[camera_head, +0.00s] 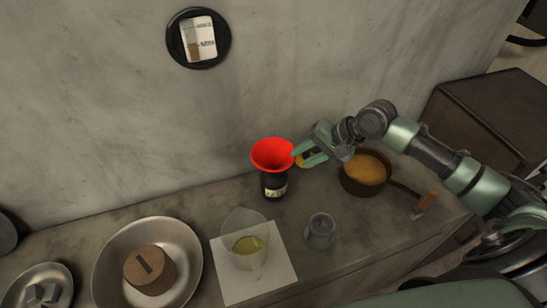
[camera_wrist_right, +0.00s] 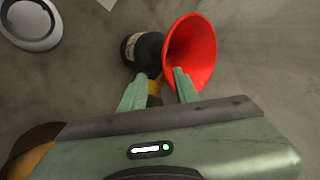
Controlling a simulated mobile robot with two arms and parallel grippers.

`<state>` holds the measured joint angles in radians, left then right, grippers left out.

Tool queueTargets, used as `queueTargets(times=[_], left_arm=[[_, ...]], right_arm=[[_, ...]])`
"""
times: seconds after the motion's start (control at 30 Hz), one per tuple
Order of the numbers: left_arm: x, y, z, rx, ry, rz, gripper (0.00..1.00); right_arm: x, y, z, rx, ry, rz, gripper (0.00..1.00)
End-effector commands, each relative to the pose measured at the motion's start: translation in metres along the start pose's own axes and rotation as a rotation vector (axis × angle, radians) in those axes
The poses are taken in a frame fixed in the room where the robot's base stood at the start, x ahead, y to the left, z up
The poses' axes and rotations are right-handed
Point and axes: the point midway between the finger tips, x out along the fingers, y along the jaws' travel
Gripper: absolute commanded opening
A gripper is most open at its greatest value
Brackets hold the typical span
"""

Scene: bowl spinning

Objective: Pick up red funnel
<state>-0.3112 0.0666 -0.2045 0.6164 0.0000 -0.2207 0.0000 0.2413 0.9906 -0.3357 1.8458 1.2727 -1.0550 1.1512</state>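The red funnel (camera_head: 272,154) sits in the neck of a dark bottle (camera_head: 273,184) with a pale label, its wide mouth up. In the right wrist view the funnel (camera_wrist_right: 196,48) shows its mouth beside the bottle (camera_wrist_right: 145,50). My right gripper (camera_head: 294,157) is at the funnel's right rim. Its two fingers (camera_wrist_right: 162,74) are apart in the wrist view. One fingertip overlaps the funnel's mouth and the other is outside, with the near rim between them. I cannot tell whether either finger touches the rim. My left gripper is not in view.
A pot of orange-brown content (camera_head: 366,170) stands right of the bottle, under my right arm. In front are a glass (camera_head: 320,231) and a clear vessel (camera_head: 245,239) on a white sheet (camera_head: 272,277). A metal bowl (camera_head: 109,259) holds a brown block. A yellow thing (camera_head: 307,161) is partly hidden behind my gripper.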

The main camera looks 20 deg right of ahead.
Motion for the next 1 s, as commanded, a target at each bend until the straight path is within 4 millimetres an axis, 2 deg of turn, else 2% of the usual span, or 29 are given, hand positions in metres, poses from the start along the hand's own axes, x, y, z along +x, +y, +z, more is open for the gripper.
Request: queueTargets(times=[0.1,0.23,0.4,0.53,0.57,0.6,0.67,1.0], left_arm=[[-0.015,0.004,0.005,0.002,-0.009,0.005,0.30],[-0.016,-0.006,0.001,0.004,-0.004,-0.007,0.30],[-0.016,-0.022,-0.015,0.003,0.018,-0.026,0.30],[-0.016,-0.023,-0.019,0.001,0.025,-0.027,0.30],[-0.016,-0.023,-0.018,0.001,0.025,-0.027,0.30],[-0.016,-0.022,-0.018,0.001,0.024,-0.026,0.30],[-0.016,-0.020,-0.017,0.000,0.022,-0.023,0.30],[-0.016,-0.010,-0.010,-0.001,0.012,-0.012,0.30]], right_arm=[[0.016,-0.009,0.003,0.001,-0.004,-0.003,0.31],[0.034,-0.007,0.003,0.000,-0.001,-0.002,0.31],[0.041,-0.005,0.003,-0.002,0.000,0.001,0.31],[0.041,-0.004,0.003,-0.002,0.000,0.001,0.31],[0.041,-0.004,0.003,-0.002,0.000,0.001,0.25],[0.041,-0.004,0.003,-0.002,0.000,0.001,0.14],[0.041,-0.004,0.003,-0.002,0.000,0.001,0.00],[0.041,-0.004,0.003,-0.002,0.000,0.002,0.00]])
